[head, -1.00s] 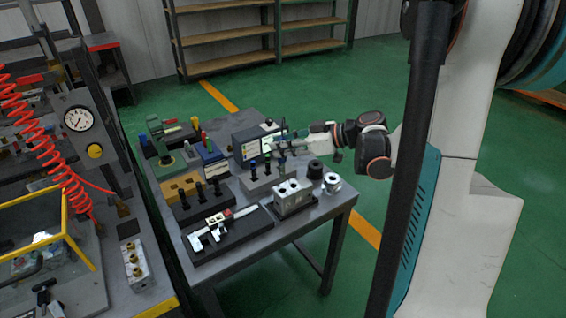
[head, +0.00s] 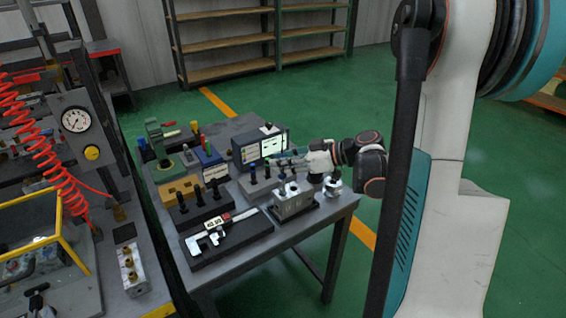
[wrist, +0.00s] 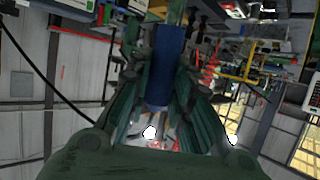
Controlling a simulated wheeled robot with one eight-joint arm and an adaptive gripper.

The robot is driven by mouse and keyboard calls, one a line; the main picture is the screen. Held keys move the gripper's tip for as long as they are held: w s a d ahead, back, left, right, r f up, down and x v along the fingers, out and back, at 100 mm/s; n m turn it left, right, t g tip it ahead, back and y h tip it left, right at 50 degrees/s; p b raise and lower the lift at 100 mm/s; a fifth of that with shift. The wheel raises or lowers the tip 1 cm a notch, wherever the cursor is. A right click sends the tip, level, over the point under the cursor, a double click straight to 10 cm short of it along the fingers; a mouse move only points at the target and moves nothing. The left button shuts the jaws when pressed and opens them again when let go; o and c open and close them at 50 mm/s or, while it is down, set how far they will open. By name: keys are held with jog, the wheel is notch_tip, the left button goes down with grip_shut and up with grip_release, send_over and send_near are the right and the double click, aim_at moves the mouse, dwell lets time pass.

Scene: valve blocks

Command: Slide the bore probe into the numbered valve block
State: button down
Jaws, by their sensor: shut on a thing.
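The numbered valve block (head: 293,207) is a silver-grey block with bores in its top, near the front right of the grey bench. My gripper (head: 290,161) is behind and above it, over a grey rack. In the wrist view, my gripper (wrist: 163,80) is shut on a thick blue cylinder, the handle of the bore probe (wrist: 164,65). The probe lies between the green fingers. In the head view it is too small to make out. Its tip and any markings on the block cannot be read.
The grey rack (head: 257,188) with several probes stands just behind-left of the block. A black rack of plugs (head: 203,210), a caliper on a black board (head: 228,236) and a screen (head: 262,147) are nearby. A silver ring part (head: 332,187) stands to the block's right.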

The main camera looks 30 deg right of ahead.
jog(key=shift+f, duration=0.2)
jog(key=c, duration=1.4)
grip_release()
jog(key=shift+c, duration=0.2)
jog(key=shift+r, duration=0.1)
jog(key=shift+r+p, duration=0.6)
jog(key=shift+r, duration=0.1)
jog(key=p+v, duration=0.3)
jog(key=v, duration=0.9)
jog(key=shift+f, duration=0.1)
